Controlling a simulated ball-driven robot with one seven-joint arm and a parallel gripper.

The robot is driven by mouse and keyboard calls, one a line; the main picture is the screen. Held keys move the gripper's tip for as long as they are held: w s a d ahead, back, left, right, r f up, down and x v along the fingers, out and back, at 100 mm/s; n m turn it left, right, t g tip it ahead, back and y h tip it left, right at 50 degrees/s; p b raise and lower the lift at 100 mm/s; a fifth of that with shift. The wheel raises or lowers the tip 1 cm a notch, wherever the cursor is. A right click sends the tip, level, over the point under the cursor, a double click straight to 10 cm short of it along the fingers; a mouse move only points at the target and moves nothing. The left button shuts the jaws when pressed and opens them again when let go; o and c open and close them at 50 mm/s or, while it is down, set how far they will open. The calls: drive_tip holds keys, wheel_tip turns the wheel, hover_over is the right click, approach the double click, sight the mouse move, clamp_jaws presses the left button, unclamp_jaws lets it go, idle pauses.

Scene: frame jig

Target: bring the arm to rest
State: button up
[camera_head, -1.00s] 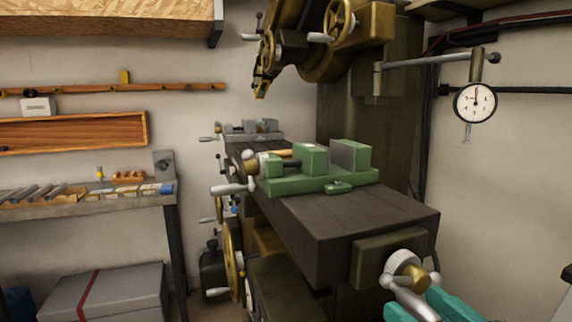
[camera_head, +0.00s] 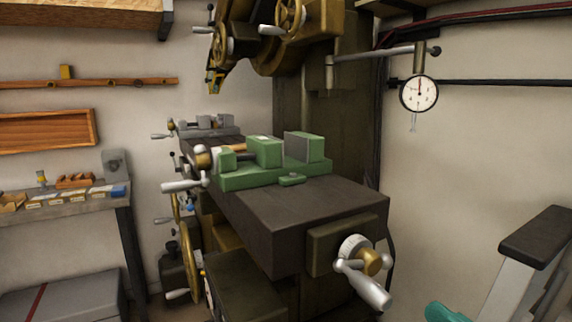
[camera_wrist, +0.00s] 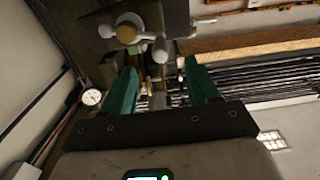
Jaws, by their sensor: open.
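My gripper (camera_wrist: 162,72) is open and empty in the wrist view. Its two teal fingers stand wide apart in front of the dark bar of the hand, with the handle and dial of the milling machine visible beyond them. In the head view only a small teal piece of my gripper shows at the bottom edge, right of the machine's crank handle (camera_head: 362,262). The rest of the gripper is out of that view. A pale grey part with a dark top at the lower right looks like part of my arm.
The milling machine's dark table (camera_head: 290,210) carries a green vise (camera_head: 265,170). A dial gauge (camera_head: 419,93) hangs from a rod at the right. A workbench (camera_head: 60,205) with small parts and a grey box (camera_head: 65,295) stand at the left. The right wall has free space before it.

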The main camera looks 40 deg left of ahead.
drive_tip(key=d+f+m+t+h+p, duration=0.1)
drive_tip(key=d+f+m+h+p, duration=0.3)
drive_tip(key=d+f, duration=0.5)
drive_tip(key=d+f+m+h+p, duration=0.1)
drive_tip(key=d+f+m+h, duration=0.5)
drive_tip(key=f, duration=0.6)
drive_tip(key=s+d+f+m+g+h+p, duration=0.2)
drive_tip(key=s+d+f, duration=0.4)
drive_tip(key=s+d, duration=0.4)
drive_tip(key=s+d+f+m+g+h+p, duration=0.2)
drive_tip(key=s+d+f+g+h, duration=0.2)
drive_tip(key=s+d, duration=0.5)
wheel_tip(320, 180, down, 2)
drive_tip(key=s+h, duration=0.1)
drive_tip(key=s, duration=0.1)
drive_tip(key=shift+s+d+f, duration=0.15)
drive_tip(key=shift+s+d, duration=0.2)
drive_tip(key=shift+d, duration=0.05)
